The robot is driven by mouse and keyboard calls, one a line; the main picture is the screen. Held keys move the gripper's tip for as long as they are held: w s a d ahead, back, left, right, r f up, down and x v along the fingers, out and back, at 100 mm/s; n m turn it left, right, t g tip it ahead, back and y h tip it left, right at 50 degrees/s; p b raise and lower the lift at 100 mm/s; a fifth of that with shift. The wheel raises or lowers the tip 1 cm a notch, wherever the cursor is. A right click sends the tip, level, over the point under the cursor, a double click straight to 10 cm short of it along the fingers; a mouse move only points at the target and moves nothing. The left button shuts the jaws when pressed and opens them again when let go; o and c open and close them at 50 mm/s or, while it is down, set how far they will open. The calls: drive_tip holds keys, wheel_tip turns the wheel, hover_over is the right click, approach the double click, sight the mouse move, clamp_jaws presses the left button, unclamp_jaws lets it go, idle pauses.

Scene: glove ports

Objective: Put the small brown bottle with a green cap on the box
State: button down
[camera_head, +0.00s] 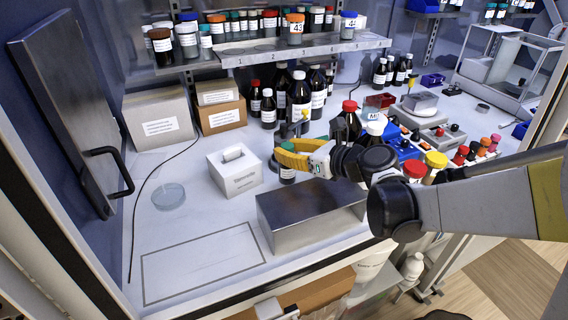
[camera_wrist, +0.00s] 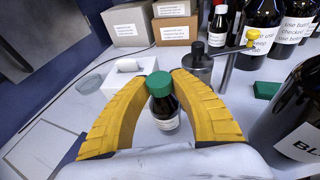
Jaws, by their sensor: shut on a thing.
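The small brown bottle with a green cap (camera_wrist: 160,85) is upright between the two yellow fingers of my gripper (camera_wrist: 162,80), which is shut on it near the cap. In the head view the bottle (camera_head: 287,176) shows just under my gripper (camera_head: 285,158), above the bench. I cannot tell whether its base touches the bench. A silver metal box (camera_head: 310,215) with a flat bare top stands in front of my gripper. A white box (camera_head: 235,175) with a slot in its top stands to the left; it also shows in the wrist view (camera_wrist: 115,85).
Cardboard boxes (camera_head: 222,115) stand at the back left. Dark bottles (camera_head: 300,98) crowd behind my gripper and to its right. A shelf (camera_head: 300,48) of bottles hangs above. A glass dish (camera_head: 168,196) and an outlined bare area (camera_head: 200,265) lie at the left front.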

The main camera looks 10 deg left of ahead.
wheel_tip(320, 180, down, 3)
drive_tip(key=shift+f+b, duration=0.15)
drive_tip(key=shift+b, duration=0.5)
drive_tip(key=c, duration=1.6)
unclamp_jaws()
drive_tip(key=shift+f, duration=0.1)
drive_tip(key=o, duration=0.4)
drive_tip(key=shift+o, duration=0.2)
